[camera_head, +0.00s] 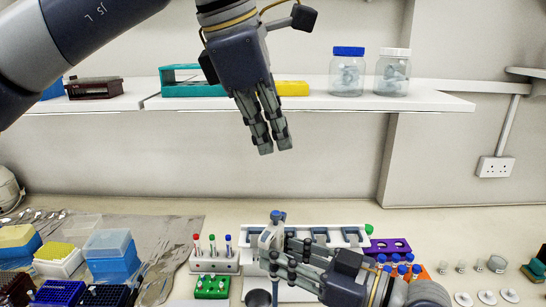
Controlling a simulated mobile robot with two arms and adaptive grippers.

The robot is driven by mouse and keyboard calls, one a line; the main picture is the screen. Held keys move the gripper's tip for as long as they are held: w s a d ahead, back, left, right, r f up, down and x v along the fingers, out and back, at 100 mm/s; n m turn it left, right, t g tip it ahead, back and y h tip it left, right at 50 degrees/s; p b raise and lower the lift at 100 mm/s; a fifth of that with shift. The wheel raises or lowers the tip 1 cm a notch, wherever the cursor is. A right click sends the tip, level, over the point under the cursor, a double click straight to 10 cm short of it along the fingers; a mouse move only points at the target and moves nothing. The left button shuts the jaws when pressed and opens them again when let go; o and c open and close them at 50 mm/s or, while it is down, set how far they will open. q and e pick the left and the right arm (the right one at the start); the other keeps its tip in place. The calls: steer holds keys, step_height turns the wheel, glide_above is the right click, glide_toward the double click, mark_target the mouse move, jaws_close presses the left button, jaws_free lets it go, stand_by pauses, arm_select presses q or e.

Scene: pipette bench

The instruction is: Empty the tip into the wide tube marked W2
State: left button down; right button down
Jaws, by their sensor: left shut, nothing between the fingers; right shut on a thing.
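My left gripper (275,148) is shut and empty, high in front of the wall shelf, with its fingers pointing down. My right gripper (276,257) is low over the bench and shut on a pale pipette (268,239) with a blue top. The pipette's lower part and tip are hard to make out beside the fingers. No W2 marking can be read. A white rack (205,262) left of the pipette holds tubes with red, green and blue caps. Several small vessels, one a wider jar (497,264), stand at the right.
A white stand (345,233) is behind the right gripper. A green rack (212,287) and a metal bowl (258,298) are in front. A purple rack (388,246) and blue-capped tubes (409,257) are close to my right arm. Tip boxes (111,254) crowd the left.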

mark_target(273, 214)
arm_select(q)
steer(key=f, duration=0.1)
steer(key=f+y, duration=0.1)
steer(key=f, duration=0.2)
steer(key=shift+s+d+y, duration=0.1)
steer(key=shift+s+y, duration=0.2)
steer(key=shift+s, duration=0.05)
arm_select(e)
steer(key=shift+a, duration=0.1)
arm_select(q)
steer(key=shift+f, duration=2.95)
steer(key=shift+f, duration=1.05)
arm_select(e)
steer(key=shift+r, duration=0.1)
arm_select(q)
steer(key=shift+r, duration=1)
steer(key=shift+r, duration=3)
